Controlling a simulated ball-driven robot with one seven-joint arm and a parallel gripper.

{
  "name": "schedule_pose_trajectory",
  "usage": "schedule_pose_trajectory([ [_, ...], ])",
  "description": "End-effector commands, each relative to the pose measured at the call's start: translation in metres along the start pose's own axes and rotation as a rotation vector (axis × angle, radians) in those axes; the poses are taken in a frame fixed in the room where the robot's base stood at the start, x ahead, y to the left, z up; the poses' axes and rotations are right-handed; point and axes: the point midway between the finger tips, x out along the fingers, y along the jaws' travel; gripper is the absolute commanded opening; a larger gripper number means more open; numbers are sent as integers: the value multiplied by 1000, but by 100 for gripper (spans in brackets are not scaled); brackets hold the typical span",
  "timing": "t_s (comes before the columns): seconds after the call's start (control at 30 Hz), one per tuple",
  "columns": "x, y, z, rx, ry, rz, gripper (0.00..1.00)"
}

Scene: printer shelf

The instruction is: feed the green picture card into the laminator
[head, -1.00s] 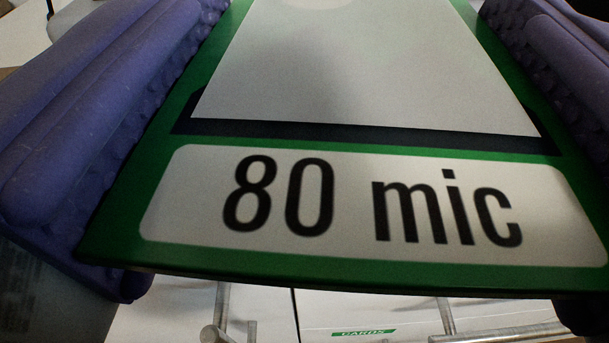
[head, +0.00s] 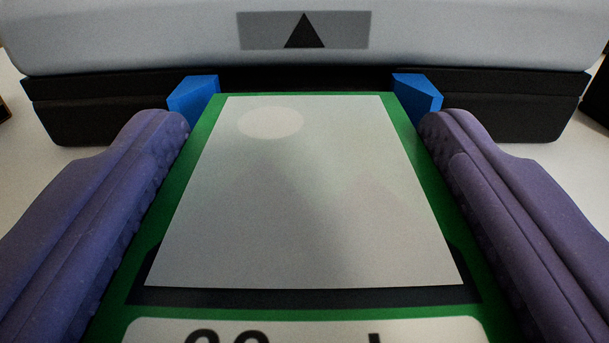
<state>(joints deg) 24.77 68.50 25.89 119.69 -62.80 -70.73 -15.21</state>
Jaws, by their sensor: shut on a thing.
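The green picture card (head: 300,190) lies flat between the two purple fingers of my gripper (head: 305,135), which is shut on its side edges. The card has a pale picture panel with a light oval, and a white label at its near end, cut off by the frame. The laminator (head: 440,42) is straight ahead, grey on top and black below, with a dark arrow plate (head: 304,30). The card's far edge is at the dark slot, between two blue guides (head: 193,98) (head: 416,94). I cannot tell whether the edge is inside the slot.
A dark object (head: 598,95) stands at the right edge, and a small brown one shows at the left edge.

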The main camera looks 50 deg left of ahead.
Motion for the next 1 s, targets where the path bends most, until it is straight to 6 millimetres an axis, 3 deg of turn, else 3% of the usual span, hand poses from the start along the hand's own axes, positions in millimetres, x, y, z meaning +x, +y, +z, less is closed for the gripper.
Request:
schedule_pose_trajectory([
  [0.2,10,0,1,0,0,1,48],
  [1.0,13,0,1,0,0,1,48],
])
